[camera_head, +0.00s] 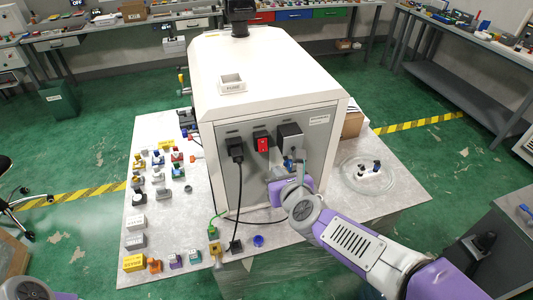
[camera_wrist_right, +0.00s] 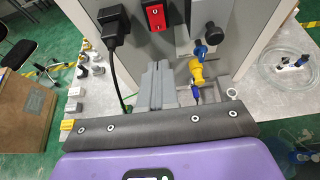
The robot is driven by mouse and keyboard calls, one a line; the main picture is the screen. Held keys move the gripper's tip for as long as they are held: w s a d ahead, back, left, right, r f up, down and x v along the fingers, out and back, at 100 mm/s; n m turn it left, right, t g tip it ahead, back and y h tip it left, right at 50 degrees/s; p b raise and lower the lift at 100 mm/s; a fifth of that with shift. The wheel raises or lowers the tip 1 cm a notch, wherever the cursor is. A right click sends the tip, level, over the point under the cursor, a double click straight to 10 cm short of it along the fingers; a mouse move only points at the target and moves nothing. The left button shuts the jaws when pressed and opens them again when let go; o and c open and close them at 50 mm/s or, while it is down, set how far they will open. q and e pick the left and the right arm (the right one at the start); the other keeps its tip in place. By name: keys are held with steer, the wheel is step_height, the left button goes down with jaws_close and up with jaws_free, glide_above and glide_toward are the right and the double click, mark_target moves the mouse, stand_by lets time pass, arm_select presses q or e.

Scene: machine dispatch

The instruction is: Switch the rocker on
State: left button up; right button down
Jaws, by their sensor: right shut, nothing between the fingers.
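The red rocker (camera_head: 262,144) is set in a dark frame on the grey front panel of the white machine (camera_head: 270,75). It also shows at the top of the right wrist view (camera_wrist_right: 155,15), where its marks are too small to tell which side is pressed. My right gripper (camera_head: 283,172) is in front of the panel, below and slightly right of the rocker. In the right wrist view its grey fingers (camera_wrist_right: 157,70) are together and empty, pointing at the panel below the rocker, apart from it. My left gripper is not in view.
A black plug (camera_head: 236,150) with a cable sits left of the rocker. A metal box with a black knob (camera_wrist_right: 213,33) and a yellow-blue fitting (camera_wrist_right: 196,71) are close to the right. Small parts crowd the table's left; a clear round dish (camera_head: 367,172) lies right.

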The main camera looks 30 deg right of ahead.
mark_target(263, 151)
steer(key=p+x, duration=0.1)
steer(key=x, duration=0.2)
steer(key=p+x, duration=0.1)
steer(key=x, duration=0.3)
steer(key=r+p+x, duration=0.1)
steer(key=x, duration=0.3)
steer(key=shift+w, duration=0.35)
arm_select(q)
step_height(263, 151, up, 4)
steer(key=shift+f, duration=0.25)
